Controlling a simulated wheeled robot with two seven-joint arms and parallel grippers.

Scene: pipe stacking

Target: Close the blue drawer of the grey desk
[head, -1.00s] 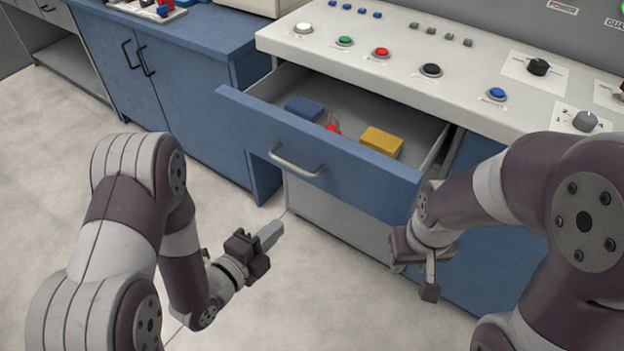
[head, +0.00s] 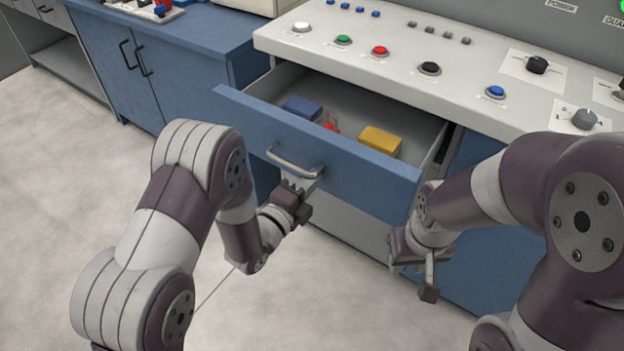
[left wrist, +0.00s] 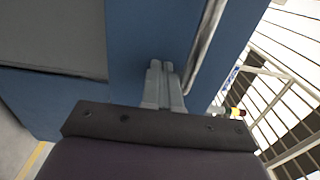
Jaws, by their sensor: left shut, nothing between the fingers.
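The blue drawer (head: 360,182) of the grey desk (head: 390,70) stands open, with a metal handle (head: 292,166) on its front. My left gripper (head: 314,178) is at the drawer front, by the right end of the handle. In the left wrist view its two fingers (left wrist: 162,78) are together and empty, pointing at the blue front (left wrist: 150,35), with the handle (left wrist: 205,40) beside them. I cannot tell if they touch the front. My right gripper (head: 430,280) hangs below the drawer's right end, and its jaw opening cannot be made out.
Inside the drawer lie a blue block (head: 303,108), a red item (head: 331,123) and a yellow block (head: 380,141). Buttons and knobs sit on the desk top. A blue cabinet (head: 185,75) stands to the left. The floor (head: 70,190) in front is clear.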

